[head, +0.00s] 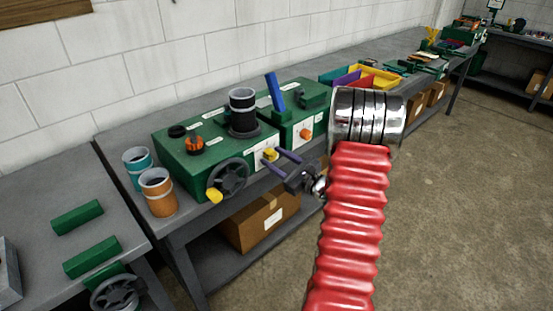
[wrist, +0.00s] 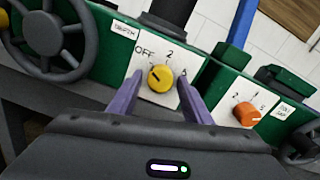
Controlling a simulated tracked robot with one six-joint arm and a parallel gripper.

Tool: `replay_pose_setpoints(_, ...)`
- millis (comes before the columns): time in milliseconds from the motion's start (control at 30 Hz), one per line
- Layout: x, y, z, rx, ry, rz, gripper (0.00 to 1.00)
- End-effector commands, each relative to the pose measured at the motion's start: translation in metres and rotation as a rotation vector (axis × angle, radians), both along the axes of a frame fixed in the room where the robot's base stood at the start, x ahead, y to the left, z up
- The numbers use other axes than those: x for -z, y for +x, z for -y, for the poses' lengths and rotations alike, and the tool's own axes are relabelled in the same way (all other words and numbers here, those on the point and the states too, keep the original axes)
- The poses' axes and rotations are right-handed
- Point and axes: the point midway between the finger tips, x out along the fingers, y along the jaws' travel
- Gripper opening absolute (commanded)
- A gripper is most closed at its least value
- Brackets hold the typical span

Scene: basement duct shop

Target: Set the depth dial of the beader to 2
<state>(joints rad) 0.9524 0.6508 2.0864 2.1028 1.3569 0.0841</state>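The beader is the green machine (head: 190,165) on the bench. Its yellow dial (wrist: 160,78) sits on a white plate marked OFF and 2, beside a label that seems to read DEPTH (wrist: 125,30). The dial's dark mark seems to point up-left toward OFF. The dial also shows in the head view (head: 270,154). My gripper (head: 273,164) is open in front of it. In the wrist view, one purple finger is on each side of the dial with gaps visible; I cannot tell whether the tips reach around it.
An orange dial (wrist: 247,114) with its own number plate is to the right. A grey handwheel (head: 227,179) is at the left of the front. Teal (head: 138,164) and orange (head: 158,194) cups stand on the bench's left end. A cardboard box (head: 262,220) is below.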

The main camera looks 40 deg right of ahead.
Motion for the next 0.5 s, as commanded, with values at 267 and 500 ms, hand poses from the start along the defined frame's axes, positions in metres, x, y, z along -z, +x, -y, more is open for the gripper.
replay_pose_setpoints(267,-0.0001,-0.0003,0.0001,0.0,0.0,0.0,0.25)
replay_pose_setpoints(500,-0.0001,-0.0004,-0.0001,0.0,0.0,0.0,0.08)
